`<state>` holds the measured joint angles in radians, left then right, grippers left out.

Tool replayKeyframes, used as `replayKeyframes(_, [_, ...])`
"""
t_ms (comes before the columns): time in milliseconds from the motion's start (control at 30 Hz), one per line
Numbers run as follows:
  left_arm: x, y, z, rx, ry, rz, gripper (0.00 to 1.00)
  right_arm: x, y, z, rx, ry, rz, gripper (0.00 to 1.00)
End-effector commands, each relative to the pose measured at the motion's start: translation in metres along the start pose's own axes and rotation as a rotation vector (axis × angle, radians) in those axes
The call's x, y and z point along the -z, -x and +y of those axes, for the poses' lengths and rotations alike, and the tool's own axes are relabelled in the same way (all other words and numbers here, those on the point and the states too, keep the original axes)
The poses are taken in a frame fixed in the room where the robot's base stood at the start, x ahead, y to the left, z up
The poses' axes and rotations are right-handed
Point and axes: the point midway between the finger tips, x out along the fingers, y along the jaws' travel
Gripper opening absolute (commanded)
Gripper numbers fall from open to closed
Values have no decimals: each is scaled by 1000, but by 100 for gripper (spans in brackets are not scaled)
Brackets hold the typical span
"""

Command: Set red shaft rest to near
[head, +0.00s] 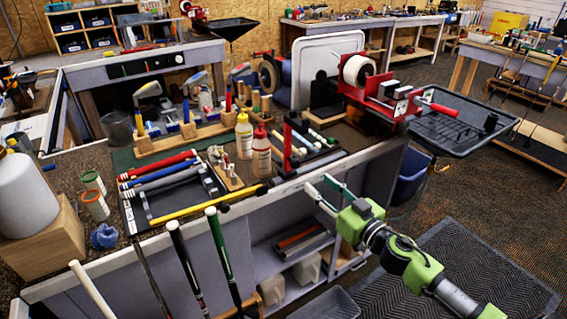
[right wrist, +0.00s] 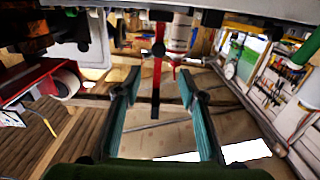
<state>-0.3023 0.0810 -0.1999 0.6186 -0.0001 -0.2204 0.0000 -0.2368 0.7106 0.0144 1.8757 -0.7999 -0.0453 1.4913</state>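A red upright post (head: 287,148), which looks like the red shaft rest, stands on a dark base near the front edge of the workbench (head: 345,157). My right gripper (head: 318,181) is open and empty, just in front of the bench edge and to the lower right of the post. In the right wrist view, the open fingers (right wrist: 158,78) spread wide, with a red upright piece (right wrist: 157,72) with a dark knob seen between them. I cannot tell its distance from the fingers. My left gripper is not in view.
A red machine (head: 387,97) with a white reel sits at the bench's right end. Golf clubs (head: 187,262) lean against the bench front.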

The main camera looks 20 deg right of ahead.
Motion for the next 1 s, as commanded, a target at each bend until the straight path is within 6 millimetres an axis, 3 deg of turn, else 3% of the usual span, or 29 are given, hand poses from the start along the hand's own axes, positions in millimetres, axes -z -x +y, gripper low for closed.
replayKeyframes(700, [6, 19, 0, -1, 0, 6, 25, -1, -114, 1, -4, -1, -1, 37])
replayKeyframes(1000, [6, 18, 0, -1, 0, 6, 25, -2, -134, 1, -3, -1, -3, 37])
